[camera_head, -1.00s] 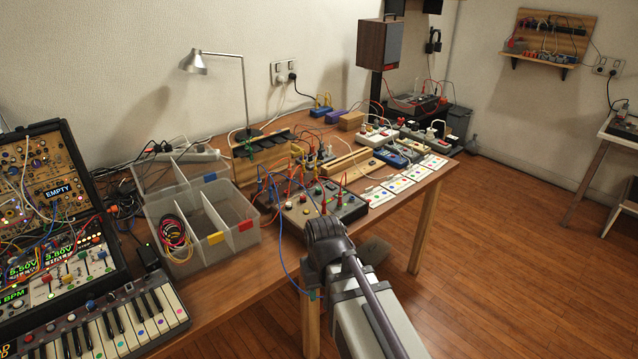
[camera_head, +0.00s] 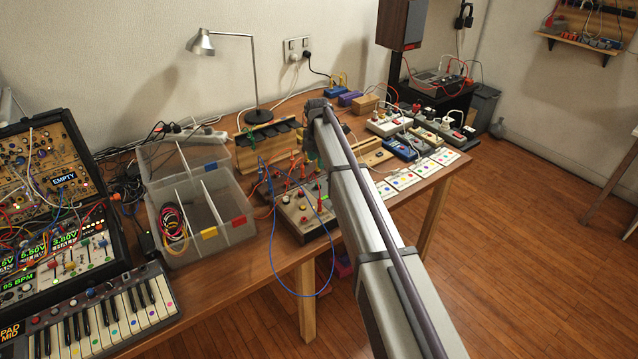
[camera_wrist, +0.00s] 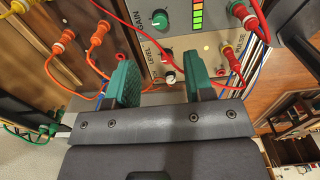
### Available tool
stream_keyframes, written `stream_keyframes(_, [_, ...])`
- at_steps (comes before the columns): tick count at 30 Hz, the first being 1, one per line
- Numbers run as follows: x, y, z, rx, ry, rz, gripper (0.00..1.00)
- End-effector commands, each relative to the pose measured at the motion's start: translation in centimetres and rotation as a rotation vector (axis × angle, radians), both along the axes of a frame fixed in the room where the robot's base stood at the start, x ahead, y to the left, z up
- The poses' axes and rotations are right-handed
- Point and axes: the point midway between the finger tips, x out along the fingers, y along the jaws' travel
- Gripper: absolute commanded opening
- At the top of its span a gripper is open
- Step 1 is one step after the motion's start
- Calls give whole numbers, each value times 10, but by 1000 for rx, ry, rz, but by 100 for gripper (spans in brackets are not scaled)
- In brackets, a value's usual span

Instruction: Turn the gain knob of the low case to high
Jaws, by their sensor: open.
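The gain knob lies beyond the fingertips, up the picture. In the head view the low grey case (camera_head: 302,218) stands at the table's front edge, partly hidden by my arm. My gripper's fingers are hard to make out there.
Several orange, red and yellow cable plugs (camera_wrist: 98,34) stand close around the fingers. A lit level bar (camera_wrist: 198,15) is right of the gain knob. Grey bins (camera_head: 205,215) stand left of the case, and printed cards (camera_head: 405,180) lie to its right.

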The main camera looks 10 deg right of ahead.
Motion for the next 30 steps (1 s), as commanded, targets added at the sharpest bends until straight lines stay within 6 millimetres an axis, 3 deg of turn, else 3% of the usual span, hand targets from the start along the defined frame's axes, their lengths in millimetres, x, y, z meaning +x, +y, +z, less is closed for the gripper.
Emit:
stream_keyframes(1, [0, 0, -15, 0, 0, 0, 48])
stream_keyframes(6, [0, 0, -56, 0, 0, -1, 48])
stream_keyframes(12, [0, 0, -96, 0, 0, -2, 48])
stream_keyframes(23, [0, 0, -99, 0, 0, -2, 47])
stream_keyframes(30, [0, 0, -99, 0, 0, -2, 24])
